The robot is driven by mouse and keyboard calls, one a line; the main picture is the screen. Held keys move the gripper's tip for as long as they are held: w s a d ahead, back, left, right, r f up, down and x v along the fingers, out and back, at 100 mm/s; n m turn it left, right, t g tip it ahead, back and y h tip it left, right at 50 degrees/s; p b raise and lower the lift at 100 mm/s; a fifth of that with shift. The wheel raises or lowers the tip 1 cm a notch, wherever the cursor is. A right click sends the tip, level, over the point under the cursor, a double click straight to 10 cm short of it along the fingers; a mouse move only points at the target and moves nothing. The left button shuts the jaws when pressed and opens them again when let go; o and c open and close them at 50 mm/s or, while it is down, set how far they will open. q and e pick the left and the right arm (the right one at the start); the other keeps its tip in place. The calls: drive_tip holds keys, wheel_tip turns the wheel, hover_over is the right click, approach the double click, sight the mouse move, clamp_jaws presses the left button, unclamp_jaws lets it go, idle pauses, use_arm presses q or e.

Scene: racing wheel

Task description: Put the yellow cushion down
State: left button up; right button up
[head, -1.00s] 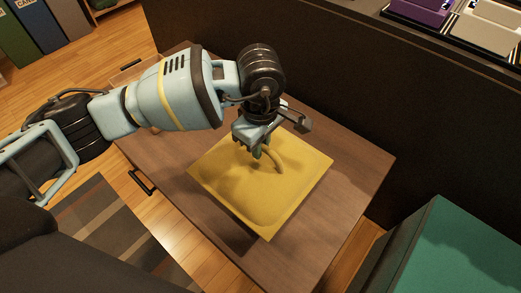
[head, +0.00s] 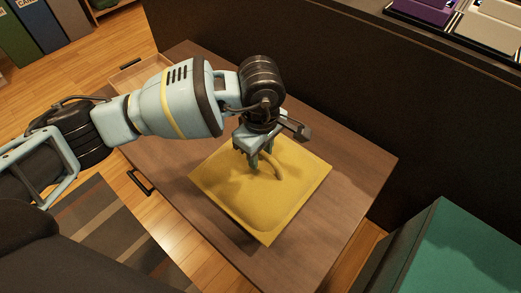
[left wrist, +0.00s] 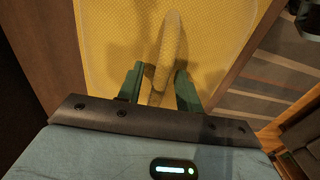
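The yellow cushion (head: 290,205) lies on the brown wooden cabinet top (head: 345,175). It has a raised loop handle (head: 268,169), which also shows in the left wrist view (left wrist: 168,50). My left gripper (head: 261,164) is above the cushion, pointing down at the handle. In the left wrist view its two green fingers (left wrist: 158,92) stand apart, one on each side of the handle, with gaps visible beside it. The gripper's palm hides the lower end of the handle there. My right gripper is not in view.
A dark panel (head: 300,85) rises behind the cabinet. A green-topped box (head: 455,250) stands at the lower right. A striped rug (head: 120,235) lies on the floor at left. Bare cabinet top surrounds the cushion.

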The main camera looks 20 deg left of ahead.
use_arm(q)
drive_tip(key=shift+r, duration=0.25)
wheel_tip(320, 180, up, 12)
drive_tip(key=p, duration=0.3)
drive_tip(key=shift+f, duration=0.1)
